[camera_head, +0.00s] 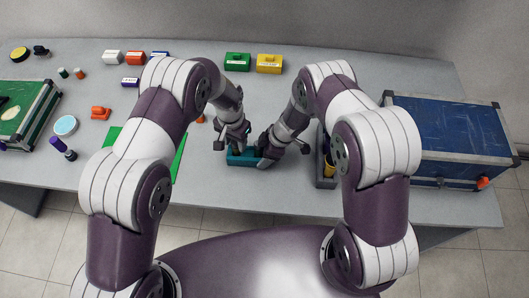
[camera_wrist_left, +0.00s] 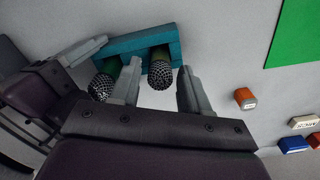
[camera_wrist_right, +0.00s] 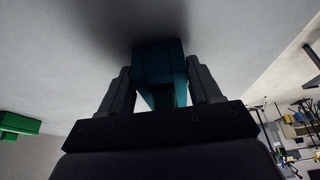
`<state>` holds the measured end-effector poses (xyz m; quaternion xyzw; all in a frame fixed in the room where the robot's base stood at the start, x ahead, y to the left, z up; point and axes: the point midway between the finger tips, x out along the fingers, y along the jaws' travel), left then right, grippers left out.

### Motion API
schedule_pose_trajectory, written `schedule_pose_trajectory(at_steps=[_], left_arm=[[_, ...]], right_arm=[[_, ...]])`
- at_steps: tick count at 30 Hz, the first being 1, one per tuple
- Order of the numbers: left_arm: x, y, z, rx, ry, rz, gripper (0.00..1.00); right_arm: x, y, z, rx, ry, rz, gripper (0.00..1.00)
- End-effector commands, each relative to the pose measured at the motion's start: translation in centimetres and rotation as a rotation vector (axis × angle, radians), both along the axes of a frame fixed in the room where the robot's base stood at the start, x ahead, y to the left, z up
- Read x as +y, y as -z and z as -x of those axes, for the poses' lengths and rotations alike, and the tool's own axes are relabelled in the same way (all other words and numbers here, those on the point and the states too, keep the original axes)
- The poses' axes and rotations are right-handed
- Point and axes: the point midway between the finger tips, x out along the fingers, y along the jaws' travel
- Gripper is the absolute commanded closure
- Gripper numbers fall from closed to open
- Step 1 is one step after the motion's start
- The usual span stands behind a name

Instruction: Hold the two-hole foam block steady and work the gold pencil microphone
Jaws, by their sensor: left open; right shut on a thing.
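The teal foam block (camera_head: 243,158) sits on the table in front of me, partly hidden by my grippers. It also shows in the left wrist view (camera_wrist_left: 172,37) and the right wrist view (camera_wrist_right: 155,62). My right gripper (camera_wrist_right: 160,85) is shut on the block, one finger on each side. Two microphones with dark mesh heads show at the block: one at left (camera_wrist_left: 102,86), one at right (camera_wrist_left: 160,72). Their bodies look greenish; I cannot tell which is gold. My left gripper (camera_wrist_left: 158,90) is open, its fingers either side of the right-hand microphone, apparently not closed on it.
A grey bin (camera_head: 325,180) stands right of the block, beside a large blue case (camera_head: 450,130). A green sheet (camera_head: 170,165) lies left. An orange piece (camera_wrist_left: 245,98) lies near my left gripper. Green (camera_head: 237,61) and yellow (camera_head: 269,63) boxes stand at the back.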

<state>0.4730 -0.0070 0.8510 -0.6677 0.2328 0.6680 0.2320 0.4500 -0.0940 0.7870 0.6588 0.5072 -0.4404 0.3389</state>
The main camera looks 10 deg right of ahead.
Motion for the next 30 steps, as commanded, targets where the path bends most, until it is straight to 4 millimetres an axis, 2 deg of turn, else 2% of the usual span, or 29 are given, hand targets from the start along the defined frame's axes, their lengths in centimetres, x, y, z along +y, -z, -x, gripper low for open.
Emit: schedule_pose_trajectory(at_steps=[8,11,12,13,27,30], left_arm=[[0.0,0.3,0.0,0.0,0.0,0.0,0.54],[0.0,0.3,0.0,0.0,0.0,0.0,0.84],[0.0,0.3,0.0,0.0,0.0,0.0,0.97],[0.0,0.3,0.0,0.0,0.0,0.0,1.0],[0.0,-0.3,0.0,0.0,0.0,0.0,1.0],[0.0,-1.0,-0.1,-0.002,0.0,0.0,1.0]], right_arm=[[0.0,0.0,0.0,0.0,0.0,0.0,0.86],[0.0,0.0,0.0,0.0,0.0,0.0,0.86],[0.0,0.0,0.0,0.0,0.0,0.0,0.86],[0.0,0.0,0.0,0.0,0.0,0.0,0.86],[0.0,0.0,0.0,0.0,0.0,0.0,0.86],[0.0,0.0,0.0,0.0,0.0,0.0,0.86]])
